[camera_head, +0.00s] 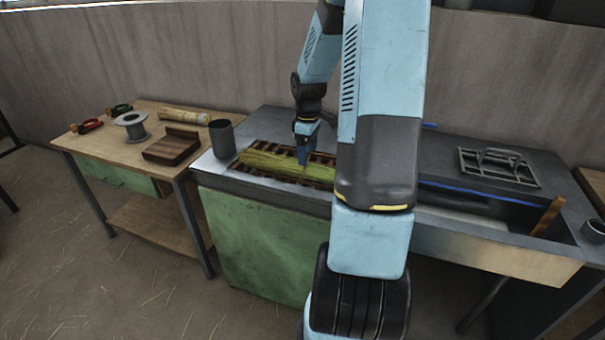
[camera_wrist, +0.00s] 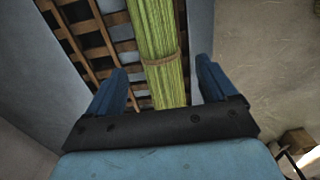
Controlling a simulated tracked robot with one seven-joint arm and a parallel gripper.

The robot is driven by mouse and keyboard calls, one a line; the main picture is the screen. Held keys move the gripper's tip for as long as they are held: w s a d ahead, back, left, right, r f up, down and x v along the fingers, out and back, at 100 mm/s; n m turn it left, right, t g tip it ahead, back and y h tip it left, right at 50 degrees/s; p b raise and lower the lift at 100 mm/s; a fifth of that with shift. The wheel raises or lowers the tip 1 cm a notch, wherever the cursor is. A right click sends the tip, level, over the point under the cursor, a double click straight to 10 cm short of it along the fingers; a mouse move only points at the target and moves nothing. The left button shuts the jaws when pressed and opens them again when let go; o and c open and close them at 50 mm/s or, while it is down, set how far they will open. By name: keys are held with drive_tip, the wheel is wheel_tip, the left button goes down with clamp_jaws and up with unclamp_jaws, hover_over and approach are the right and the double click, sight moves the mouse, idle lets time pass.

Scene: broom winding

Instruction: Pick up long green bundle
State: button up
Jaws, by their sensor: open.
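The long green bundle (camera_head: 270,163) lies on a brown slatted rack (camera_head: 325,159) on the grey bench top. In the wrist view the bundle (camera_wrist: 156,42) has a tan tie around it and passes between my gripper's blue fingers. My gripper (camera_head: 305,158) is open above the bundle. In the wrist view its fingertips (camera_wrist: 160,75) stand on either side of the bundle, with gaps between. My arm hides the bundle's right end in the head view. I cannot tell how far the fingers are above the rack.
A dark cup (camera_head: 222,138) stands left of the rack. The wooden table (camera_head: 112,152) at left holds a brown block (camera_head: 172,147), a spool (camera_head: 132,125) and a pale roll (camera_head: 184,115). At right are a metal frame (camera_head: 499,167) and a trough with a blue-edged rim (camera_head: 480,193).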

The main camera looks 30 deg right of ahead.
sight(299, 169)
drive_tip(key=shift+w+f, duration=0.1)
drive_tip(key=shift+f, duration=3)
drive_tip(key=c, duration=1.2)
drive_tip(key=shift+o, duration=0.2)
drive_tip(key=shift+r, duration=0.15)
